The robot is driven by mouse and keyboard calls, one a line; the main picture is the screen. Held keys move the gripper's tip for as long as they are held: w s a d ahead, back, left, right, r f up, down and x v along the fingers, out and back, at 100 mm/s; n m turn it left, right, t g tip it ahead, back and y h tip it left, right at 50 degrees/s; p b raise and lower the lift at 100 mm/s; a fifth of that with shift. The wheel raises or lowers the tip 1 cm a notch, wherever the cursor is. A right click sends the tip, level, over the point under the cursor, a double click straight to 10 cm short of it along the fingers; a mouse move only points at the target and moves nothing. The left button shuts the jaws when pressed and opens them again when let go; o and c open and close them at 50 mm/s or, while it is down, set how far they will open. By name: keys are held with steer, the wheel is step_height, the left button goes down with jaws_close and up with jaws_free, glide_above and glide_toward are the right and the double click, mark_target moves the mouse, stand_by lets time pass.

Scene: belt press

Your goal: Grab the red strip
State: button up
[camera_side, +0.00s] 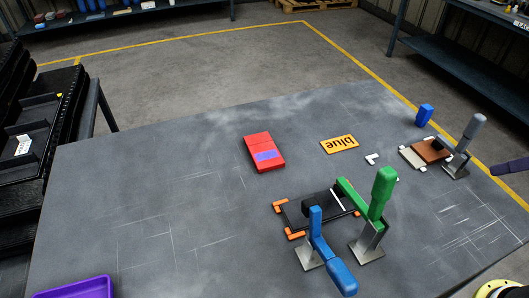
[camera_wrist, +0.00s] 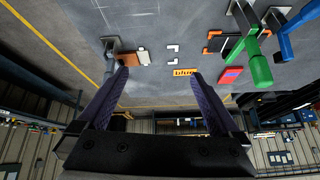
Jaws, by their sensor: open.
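A flat red block (camera_side: 257,142) with a blue-violet patch on top lies on the grey table, left of the orange card. It is the only red piece I make out, and it also shows in the wrist view (camera_wrist: 228,79), right of my fingers. My gripper (camera_wrist: 158,77) is open and empty, with its two purple fingers spread wide. In the side view only a purple finger part (camera_side: 510,166) shows at the right edge, far from the red block.
An orange card reading "blue" (camera_side: 339,144) lies right of the red block. A black fixture (camera_side: 300,211) with green (camera_side: 382,192) and blue (camera_side: 340,276) levers stands in front. A brown block (camera_side: 430,151), grey lever (camera_side: 474,127) and blue piece (camera_side: 424,115) are at right. A purple tray (camera_side: 75,291) is front left.

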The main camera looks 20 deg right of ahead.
steer(key=w+r+m, duration=0.1)
steer(key=w+r, duration=0.4)
steer(key=w, duration=0.1)
steer(key=n+g, duration=0.2)
steer(key=n, duration=0.1)
glide_above(269, 159)
steer(key=s, duration=0.6)
step_height(269, 159, down, 14)
steer(key=x, duration=1.3)
steer(key=shift+w+a, duration=0.15)
steer(key=shift+a, duration=0.1)
